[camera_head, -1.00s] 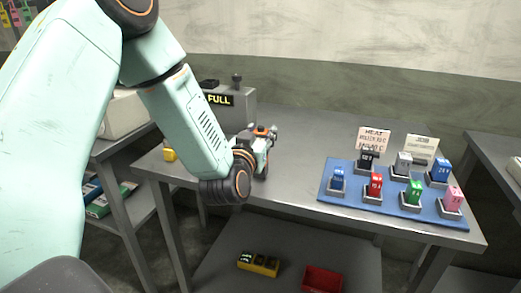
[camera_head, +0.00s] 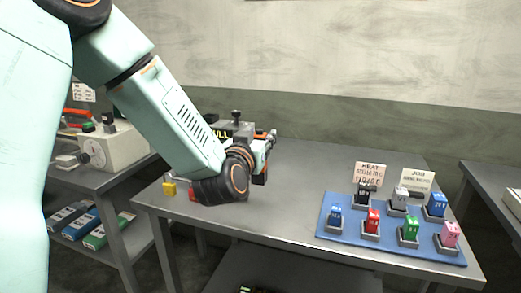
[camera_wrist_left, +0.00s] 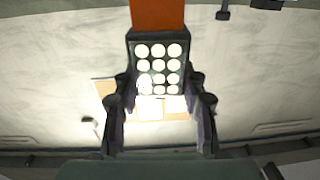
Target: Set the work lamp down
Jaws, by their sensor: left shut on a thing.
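My left gripper (camera_head: 268,152) is over the left part of the grey table (camera_head: 295,185), in front of a grey box with a FULL sign. In the left wrist view, the work lamp (camera_wrist_left: 158,68) sits between the two dark fingers of my left gripper (camera_wrist_left: 158,112). It has a black head with rows of lit round lights and an orange body (camera_wrist_left: 157,14). The gripper is shut on it. In the head view the lamp is mostly hidden by my wrist, and I cannot tell its gap to the table. My right gripper is out of view.
A blue mat (camera_head: 340,237) with several coloured blocks in holders fills the table's right part, with two signs behind. The grey FULL box (camera_head: 240,127) stands behind my wrist. The table's middle is clear.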

